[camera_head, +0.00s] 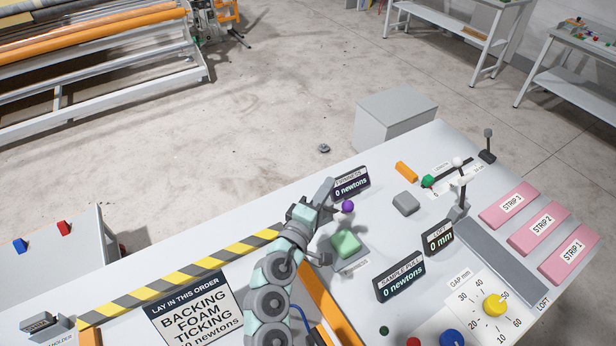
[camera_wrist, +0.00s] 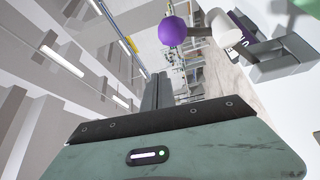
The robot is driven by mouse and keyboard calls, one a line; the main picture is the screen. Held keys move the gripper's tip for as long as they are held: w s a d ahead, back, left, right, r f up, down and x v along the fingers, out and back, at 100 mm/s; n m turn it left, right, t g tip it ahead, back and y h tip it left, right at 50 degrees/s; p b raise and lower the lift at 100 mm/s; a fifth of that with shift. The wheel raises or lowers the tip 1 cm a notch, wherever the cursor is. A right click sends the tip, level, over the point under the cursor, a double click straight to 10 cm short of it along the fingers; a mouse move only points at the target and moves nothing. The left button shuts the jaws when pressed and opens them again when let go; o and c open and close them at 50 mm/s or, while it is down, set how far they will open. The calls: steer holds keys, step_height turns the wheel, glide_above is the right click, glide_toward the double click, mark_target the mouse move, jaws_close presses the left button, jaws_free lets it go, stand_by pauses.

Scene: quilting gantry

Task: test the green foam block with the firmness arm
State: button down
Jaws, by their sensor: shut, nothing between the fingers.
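The green foam block (camera_head: 345,242) sits on a small labelled stand on the bench, right of my arm. The firmness arm's purple ball knob (camera_head: 347,206) is behind the block, in front of the firmness display (camera_head: 351,184), which reads 0 newtons. My gripper (camera_head: 327,184) is shut and empty, just left of the knob and apart from it. A green edge at the top right corner may be the foam block.
A loft display (camera_head: 439,238) and a sample pull display (camera_head: 400,278) stand right of the block. A striped bar (camera_head: 180,277) runs left of my arm.

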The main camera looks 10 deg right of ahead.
mark_target(335, 221)
steer(key=shift+s+d+f+b, duration=0.15)
steer(key=shift+s+d+f, duration=0.2)
steer(key=shift+s, duration=0.3)
steer(key=shift+s+d+f+b, duration=0.1)
steer(key=shift+s+d+f, duration=0.2)
steer(key=shift+s, duration=0.4)
steer(key=shift+s+d+f+b, duration=0.15)
steer(key=shift+s+d+f, duration=0.2)
steer(key=shift+s, duration=0.3)
steer(key=shift+a+f, duration=0.1)
steer(key=shift+r+p, duration=0.35)
steer(key=shift+r, duration=0.1)
steer(key=s+a+f, duration=0.2)
steer(key=s+a, duration=0.1)
steer(key=a, duration=0.5)
steer(key=shift+s+a, duration=0.3)
steer(key=shift+a, duration=0.05)
